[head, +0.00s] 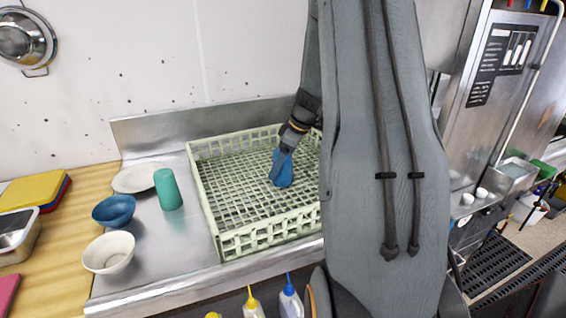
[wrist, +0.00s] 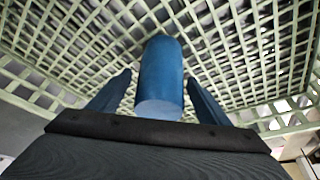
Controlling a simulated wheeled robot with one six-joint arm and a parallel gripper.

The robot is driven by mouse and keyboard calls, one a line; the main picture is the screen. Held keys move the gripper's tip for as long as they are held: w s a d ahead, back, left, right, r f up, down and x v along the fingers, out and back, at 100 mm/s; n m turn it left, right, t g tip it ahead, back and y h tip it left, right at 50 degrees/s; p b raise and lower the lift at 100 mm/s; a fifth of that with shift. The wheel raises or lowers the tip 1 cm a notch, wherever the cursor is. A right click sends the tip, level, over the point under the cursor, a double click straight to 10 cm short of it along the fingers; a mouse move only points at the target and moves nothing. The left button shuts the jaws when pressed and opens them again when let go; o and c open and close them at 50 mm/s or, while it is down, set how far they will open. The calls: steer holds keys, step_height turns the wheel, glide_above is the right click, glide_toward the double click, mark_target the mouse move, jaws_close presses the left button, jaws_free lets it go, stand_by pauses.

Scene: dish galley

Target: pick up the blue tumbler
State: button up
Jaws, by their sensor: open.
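The blue tumbler (wrist: 161,65) stands in the pale green dish rack, its flat, closed-looking end facing the wrist camera. My gripper (wrist: 159,80) is open, with one dark blue finger on each side of the tumbler and a narrow gap showing on both sides. In the head view my gripper (head: 284,158) reaches down into the rack from above. The blue patch there blends fingers and tumbler, so I cannot separate them clearly.
The rack (head: 262,238) has raised lattice walls and sits on a steel counter (head: 160,262). Left of it are a teal tumbler (head: 168,189), a white plate (head: 137,178), a blue bowl (head: 114,210) and a white bowl (head: 108,252). Bottles (head: 290,300) stand below the front edge.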

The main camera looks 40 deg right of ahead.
mark_target(278, 150)
steer(key=shift+x, duration=0.9)
steer(key=c, duration=1.2)
steer(key=shift+o, duration=0.2)
step_height(278, 150, up, 9)
steer(key=shift+r+b, duration=0.1)
steer(key=shift+b, duration=1.1)
steer(key=shift+r, duration=0.35)
steer(key=shift+a, duration=0.15)
